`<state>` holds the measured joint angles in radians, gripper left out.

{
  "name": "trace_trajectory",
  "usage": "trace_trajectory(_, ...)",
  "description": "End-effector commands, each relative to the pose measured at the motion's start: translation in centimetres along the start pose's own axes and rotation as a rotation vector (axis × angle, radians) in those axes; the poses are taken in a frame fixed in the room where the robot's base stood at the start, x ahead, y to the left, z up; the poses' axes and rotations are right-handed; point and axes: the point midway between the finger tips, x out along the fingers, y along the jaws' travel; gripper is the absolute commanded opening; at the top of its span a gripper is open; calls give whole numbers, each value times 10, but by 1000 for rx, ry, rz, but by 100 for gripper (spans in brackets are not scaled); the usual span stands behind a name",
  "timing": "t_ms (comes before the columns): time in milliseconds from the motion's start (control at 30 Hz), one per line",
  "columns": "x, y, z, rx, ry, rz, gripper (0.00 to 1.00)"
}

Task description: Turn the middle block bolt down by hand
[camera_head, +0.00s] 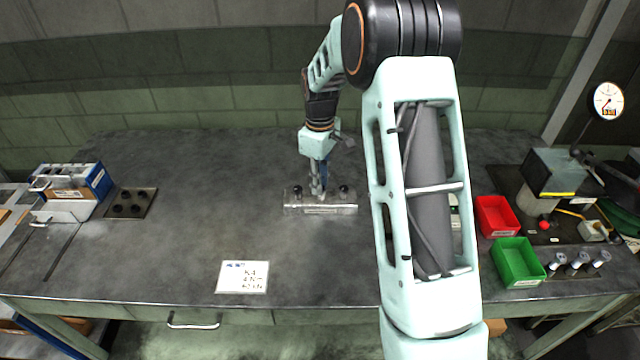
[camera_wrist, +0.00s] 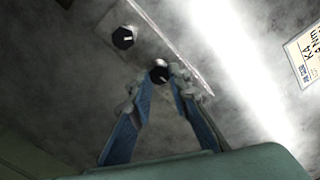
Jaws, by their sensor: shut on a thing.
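The metal block (camera_head: 335,209) lies on the workbench, with a dark-headed bolt near its left end (camera_head: 297,190) and another near its right end (camera_head: 344,188). My gripper (camera_head: 317,191) points down over the middle of the block and hides the middle bolt in the head view. In the wrist view, the fingers (camera_wrist: 158,78) are closed around the black head of the middle bolt (camera_wrist: 160,73). One end bolt (camera_wrist: 122,38) stands clear beside them. The other end bolt is hidden behind a finger there. How deep the middle bolt sits cannot be told.
A white card (camera_head: 242,277) lies at the bench front. A dark plate with black knobs (camera_head: 130,203) and a blue-white rack (camera_head: 75,185) stand left. A red bin (camera_head: 496,216), a green bin (camera_head: 519,262) and metal cylinders (camera_head: 578,261) stand right. The bench around the block is clear.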

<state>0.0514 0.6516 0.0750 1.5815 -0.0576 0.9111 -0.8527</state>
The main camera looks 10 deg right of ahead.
Motion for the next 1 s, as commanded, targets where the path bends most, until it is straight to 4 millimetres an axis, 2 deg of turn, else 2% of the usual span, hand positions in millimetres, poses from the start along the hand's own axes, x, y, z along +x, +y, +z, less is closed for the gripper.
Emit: trace_trajectory(1000,-2,3,0,966,4,3,0)
